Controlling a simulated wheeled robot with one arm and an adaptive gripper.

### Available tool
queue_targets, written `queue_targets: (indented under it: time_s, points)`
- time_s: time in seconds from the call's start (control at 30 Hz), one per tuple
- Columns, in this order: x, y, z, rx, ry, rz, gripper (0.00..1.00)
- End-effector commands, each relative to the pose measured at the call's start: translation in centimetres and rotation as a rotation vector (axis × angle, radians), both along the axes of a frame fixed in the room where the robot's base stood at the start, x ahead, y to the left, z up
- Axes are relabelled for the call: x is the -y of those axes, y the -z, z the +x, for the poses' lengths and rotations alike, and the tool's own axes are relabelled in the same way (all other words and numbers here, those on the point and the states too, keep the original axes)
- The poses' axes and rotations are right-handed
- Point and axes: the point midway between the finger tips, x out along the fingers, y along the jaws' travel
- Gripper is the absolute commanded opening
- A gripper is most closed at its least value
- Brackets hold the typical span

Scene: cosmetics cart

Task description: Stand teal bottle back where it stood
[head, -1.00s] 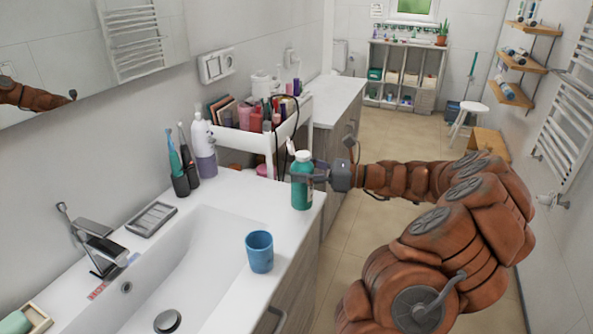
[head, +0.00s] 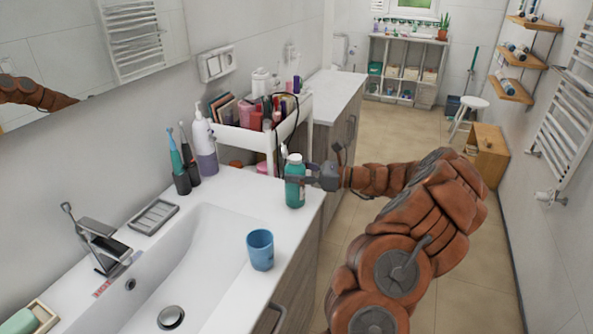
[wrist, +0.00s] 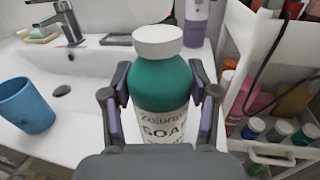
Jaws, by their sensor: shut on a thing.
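The teal bottle (head: 295,184) has a white cap and a white label. It is upright at the right end of the white sink counter (head: 240,195), near the counter's edge. I cannot tell whether its base touches the counter. My gripper (head: 299,178) comes from the right and is shut on the bottle's upper body. In the wrist view the two fingers (wrist: 162,92) sit on either side of the teal bottle (wrist: 160,85), whose lower part is hidden by my gripper.
A blue cup (head: 260,250) stands nearer, by the counter's front edge. A white cart (head: 262,138) full of cosmetics is just behind the bottle. A white and purple bottle (head: 204,147) and toothbrushes (head: 178,160) stand by the wall. The basin (head: 195,255) is at left.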

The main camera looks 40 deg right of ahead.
Motion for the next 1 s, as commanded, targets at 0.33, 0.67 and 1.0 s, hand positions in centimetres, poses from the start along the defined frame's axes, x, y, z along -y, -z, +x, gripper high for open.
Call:
queue_targets:
  time_s: [0.33,0.67,1.0]
  points:
    - [-0.03,0.41,-0.01,0.0,-0.001,0.0,0.61]
    - [-0.01,0.37,-0.01,0.001,0.0,-0.001,0.85]
    - [0.26,-0.03,-0.23,0.001,0.002,-0.001,0.85]
